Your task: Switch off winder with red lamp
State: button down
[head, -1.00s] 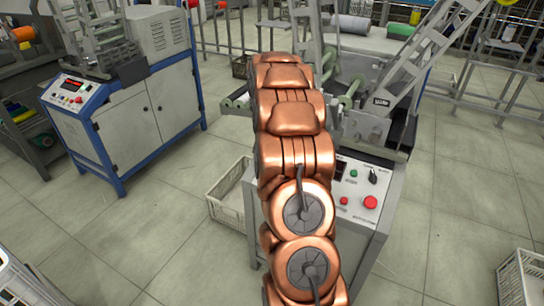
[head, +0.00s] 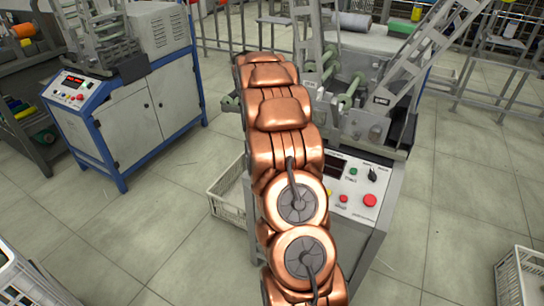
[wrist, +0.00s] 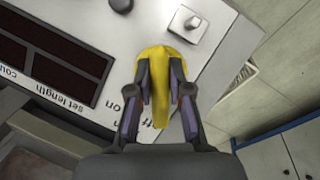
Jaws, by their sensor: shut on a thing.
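In the wrist view my gripper (wrist: 161,82) is shut on a yellow handle-like piece (wrist: 156,62) in front of a pale control panel (wrist: 110,30). Part of the words "on" and "off" shows beside it. Whether the yellow piece is fixed to the panel is hidden. A grey square switch (wrist: 188,24) sits farther out, and dark displays (wrist: 50,55) lie at left. In the head view my arm covers my gripper and much of the right winder (head: 345,190). A blue-framed winder (head: 125,105) stands at left. I cannot make out a red lamp lit on either.
The right winder's panel carries a large red button (head: 370,200), a green button (head: 353,171) and a black selector (head: 372,174). A white crate (head: 229,195) stands on the floor to its left, another crate (head: 522,272) at lower right. Open floor lies between the winders.

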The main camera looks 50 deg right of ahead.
jog(key=c, duration=1.1)
grip_release()
jog(key=v, duration=1.2)
